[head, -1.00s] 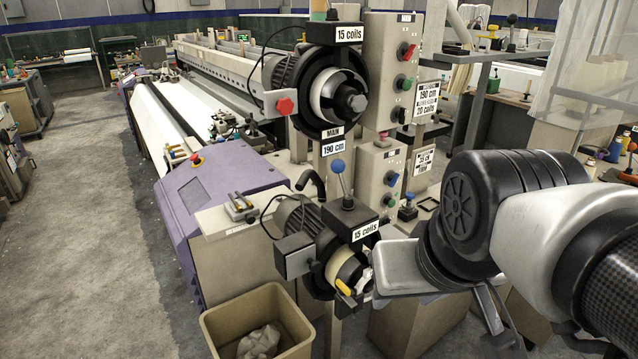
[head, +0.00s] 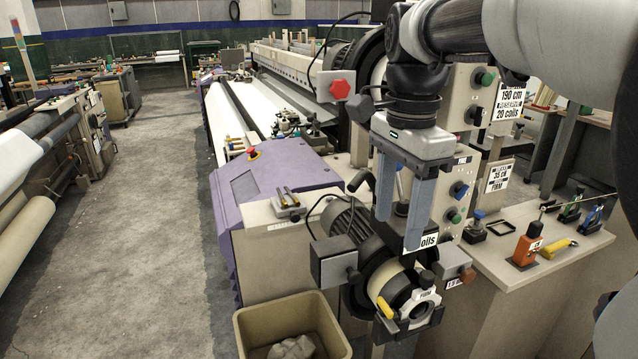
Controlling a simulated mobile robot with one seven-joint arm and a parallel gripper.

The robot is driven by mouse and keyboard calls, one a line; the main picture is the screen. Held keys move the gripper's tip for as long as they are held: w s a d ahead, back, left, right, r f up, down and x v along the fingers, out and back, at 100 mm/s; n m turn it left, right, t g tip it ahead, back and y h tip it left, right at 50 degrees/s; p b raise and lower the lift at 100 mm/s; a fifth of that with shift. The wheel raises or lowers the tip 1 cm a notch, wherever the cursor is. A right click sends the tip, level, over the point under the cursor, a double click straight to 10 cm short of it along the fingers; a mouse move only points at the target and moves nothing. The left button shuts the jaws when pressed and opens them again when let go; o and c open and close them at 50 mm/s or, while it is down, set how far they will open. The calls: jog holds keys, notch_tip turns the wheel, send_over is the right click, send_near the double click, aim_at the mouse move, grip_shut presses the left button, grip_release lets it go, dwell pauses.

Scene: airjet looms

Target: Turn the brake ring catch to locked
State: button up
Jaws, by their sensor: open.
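The lower feeder unit has a cream drum (head: 388,284) with a light ring (head: 420,302) on its front, marked "FIRM". A small yellow lever (head: 385,307) sits at the ring's left edge; it looks like the catch, but I cannot tell for sure, nor read its setting. My gripper (head: 400,228) hangs from above with two blue fingers pointing down, apart and empty. In the picture its fingertips are just above the drum and in front of the unit's sign, partly covering "coils". I cannot tell their depth gap to the unit.
A tan bin (head: 290,325) stands below left. A red knob (head: 339,89) sticks out at the upper unit. The right bench (head: 520,230) holds an orange block (head: 527,245) and a yellow tool (head: 558,248). Open floor (head: 130,220) lies left.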

aim_at(385, 304)
jog(key=f+b, duration=0.1)
jog(key=f, duration=0.7)
jog(key=f+b, duration=0.2)
jog(key=f, duration=0.6)
jog(key=shift+s+f, duration=0.2)
jog(key=shift+f, duration=0.2)
jog(key=c, duration=1.1)
jog(key=shift+o, duration=0.3)
